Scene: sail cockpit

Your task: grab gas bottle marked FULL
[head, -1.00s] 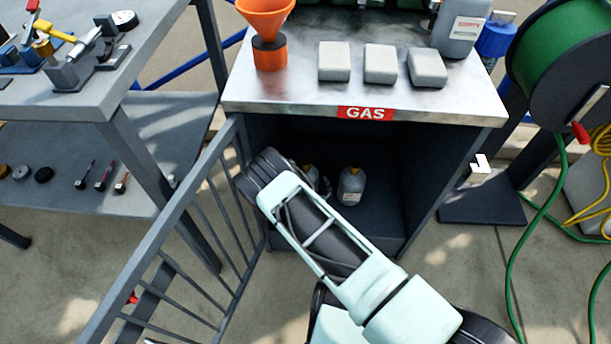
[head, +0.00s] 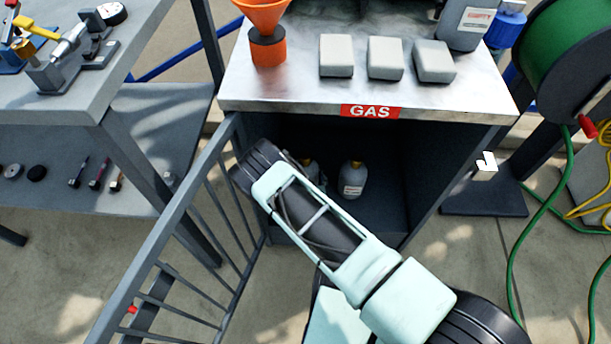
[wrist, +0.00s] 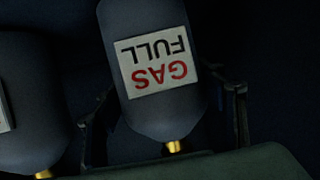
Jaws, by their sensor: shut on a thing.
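In the wrist view a grey gas bottle (wrist: 155,100) carries a white label reading GAS FULL, upside down in the picture. My gripper (wrist: 165,125) is shut on this bottle, with one finger on each side near its brass valve. A second grey bottle (wrist: 30,95) stands close on the left, its label only partly in view. In the head view a grey bottle (head: 352,180) with a pale label stands inside the dark cabinet (head: 430,190) marked GAS. Another bottle (head: 312,170) shows partly behind my arm. My arm hides the gripper in the head view.
The cabinet's barred door (head: 190,235) stands open on the left, close to my arm. Grey blocks (head: 336,55) and an orange funnel (head: 267,45) sit on the cabinet top. A workbench (head: 70,95) is at left. A green hose (head: 515,260) hangs at right.

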